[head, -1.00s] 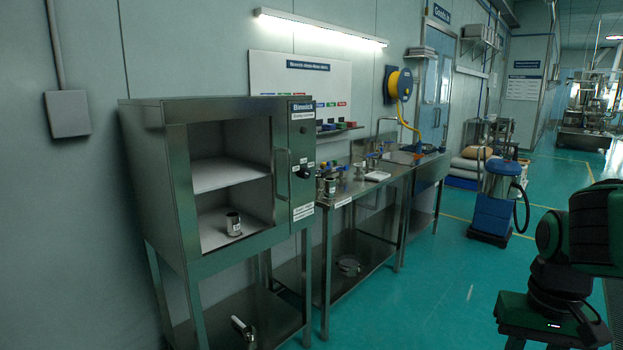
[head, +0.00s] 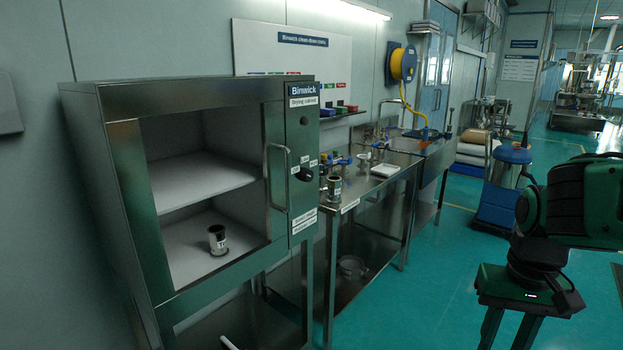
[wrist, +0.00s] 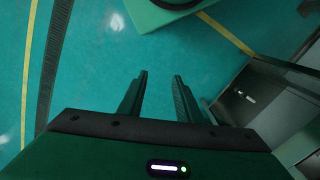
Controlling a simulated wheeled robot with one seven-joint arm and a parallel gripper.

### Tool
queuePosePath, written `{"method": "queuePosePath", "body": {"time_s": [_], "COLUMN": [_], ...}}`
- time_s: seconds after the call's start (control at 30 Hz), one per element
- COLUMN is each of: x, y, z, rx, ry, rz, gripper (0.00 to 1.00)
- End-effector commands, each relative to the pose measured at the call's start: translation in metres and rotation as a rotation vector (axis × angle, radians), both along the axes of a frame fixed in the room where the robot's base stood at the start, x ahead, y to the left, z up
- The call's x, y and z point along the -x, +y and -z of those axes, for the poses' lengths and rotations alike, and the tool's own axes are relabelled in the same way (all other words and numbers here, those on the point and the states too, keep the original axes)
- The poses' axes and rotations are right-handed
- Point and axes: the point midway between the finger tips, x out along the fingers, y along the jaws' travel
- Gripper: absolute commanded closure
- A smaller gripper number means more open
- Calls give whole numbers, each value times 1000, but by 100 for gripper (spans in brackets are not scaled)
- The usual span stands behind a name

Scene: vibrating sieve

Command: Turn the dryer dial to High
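The drying cabinet (head: 205,88) stands at the left in the head view, a steel box on legs with a "Binwick Drying cabinet" label. Its dial is a round black knob (head: 305,174) on the narrow panel at the right of its front, with small white labels around it. The label text and the dial's setting are too small to read. In the head view my arm is at the right, far from the cabinet.
A blue drum vacuum (head: 503,190) stands farther back. The green floor (head: 440,290) in front of the bench is clear.

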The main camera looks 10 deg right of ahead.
Motion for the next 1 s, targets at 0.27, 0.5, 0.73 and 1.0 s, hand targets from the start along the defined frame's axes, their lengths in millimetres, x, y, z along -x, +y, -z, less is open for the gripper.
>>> {"method": "queuePosePath", "body": {"time_s": [0.27, 0.5, 0.73, 1.0], "x": [0, -49, -193, -348], "y": [0, -4, 14, 67], "z": [0, -7, -7, -16], "rx": [0, 16, 15, -29], "ry": [-1, -105, -363, -757], "rz": [-2, -165, -536, -880], "gripper": [54, 46, 46, 46]}}
